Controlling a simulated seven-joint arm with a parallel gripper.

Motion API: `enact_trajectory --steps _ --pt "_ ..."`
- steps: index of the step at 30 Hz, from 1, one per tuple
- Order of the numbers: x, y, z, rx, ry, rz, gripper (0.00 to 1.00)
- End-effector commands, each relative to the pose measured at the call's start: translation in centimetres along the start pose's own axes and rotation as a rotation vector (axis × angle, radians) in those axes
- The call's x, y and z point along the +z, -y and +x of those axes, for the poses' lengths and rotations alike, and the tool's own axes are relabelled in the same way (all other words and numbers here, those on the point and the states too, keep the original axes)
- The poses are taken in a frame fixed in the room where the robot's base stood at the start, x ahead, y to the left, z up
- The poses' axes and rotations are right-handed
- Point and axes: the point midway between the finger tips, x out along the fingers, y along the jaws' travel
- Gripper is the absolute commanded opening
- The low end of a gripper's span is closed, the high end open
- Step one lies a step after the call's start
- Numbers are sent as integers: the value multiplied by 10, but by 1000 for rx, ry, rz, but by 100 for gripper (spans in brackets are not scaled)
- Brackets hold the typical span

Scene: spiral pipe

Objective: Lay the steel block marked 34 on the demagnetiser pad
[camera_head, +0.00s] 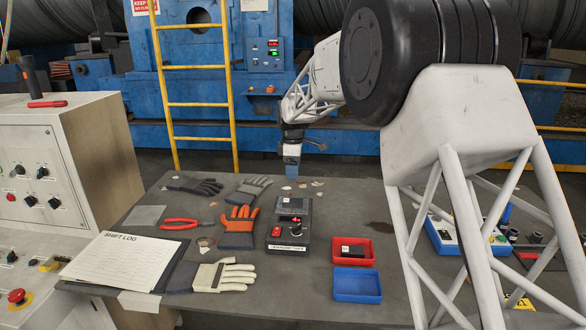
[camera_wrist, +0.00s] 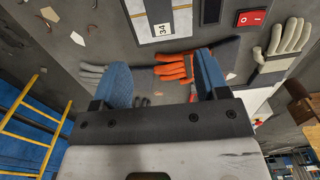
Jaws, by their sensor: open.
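The block marked 34 (camera_wrist: 158,12) shows at the top edge of the wrist view, partly cut off, its white label facing the camera. It appears to lie on the demagnetiser pad (camera_wrist: 183,15), whose paler surface shows on both sides of it. In the head view the demagnetiser (camera_head: 289,232) stands mid-table with its flat top at the back; the number cannot be read there. My gripper (camera_head: 292,172) hangs above the table's back edge, behind the demagnetiser. In the wrist view its blue fingers (camera_wrist: 162,60) are apart with nothing between them, clear of the block.
A red tray (camera_head: 338,261) holds another labelled block (camera_head: 352,250); an empty blue tray (camera_head: 358,286) sits in front. An orange glove (camera_head: 239,226), other gloves, red pliers (camera_head: 180,224) and a shift log (camera_head: 122,260) lie to the left. Small scraps lie near the back edge.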

Motion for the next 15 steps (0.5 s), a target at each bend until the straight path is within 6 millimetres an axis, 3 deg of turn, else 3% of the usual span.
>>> enact_trajectory --steps 15 --pt "7 7 -7 4 -1 25 68"
